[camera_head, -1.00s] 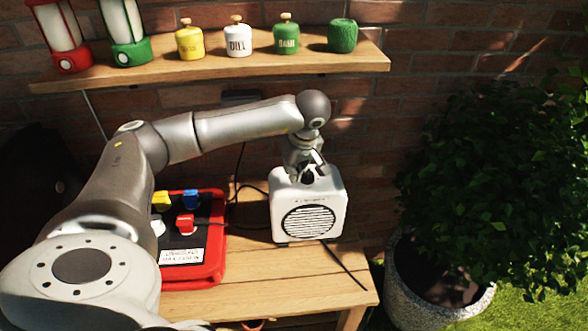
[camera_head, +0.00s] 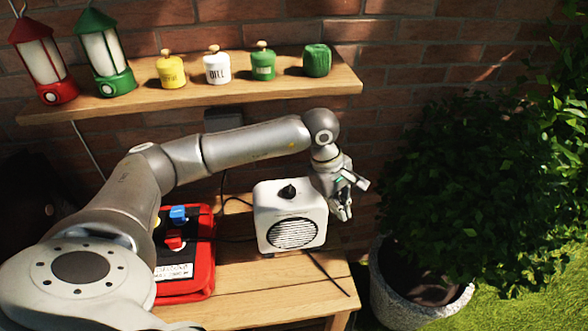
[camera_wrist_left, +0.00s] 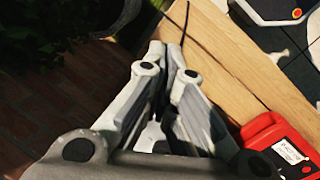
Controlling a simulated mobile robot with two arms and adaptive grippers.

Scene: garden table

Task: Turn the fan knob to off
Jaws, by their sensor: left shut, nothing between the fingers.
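The white fan (camera_head: 291,214) with a round front grille stands on the wooden table. Its black knob (camera_head: 288,191) is on top and in plain view, with nothing touching it. I cannot read which setting the knob points to. My left gripper (camera_head: 350,203) hangs just right of the fan, apart from the knob, with its fingers pointing down. In the left wrist view, the fingers of my left gripper (camera_wrist_left: 172,52) are together with nothing between them. My right gripper is not in view.
A red box (camera_head: 205,265) with coloured blocks on top sits left of the fan, partly behind my arm. A shelf (camera_head: 190,97) with lanterns and jars is above. A potted bush (camera_head: 420,290) stands on the right. The table front (camera_head: 270,295) is clear.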

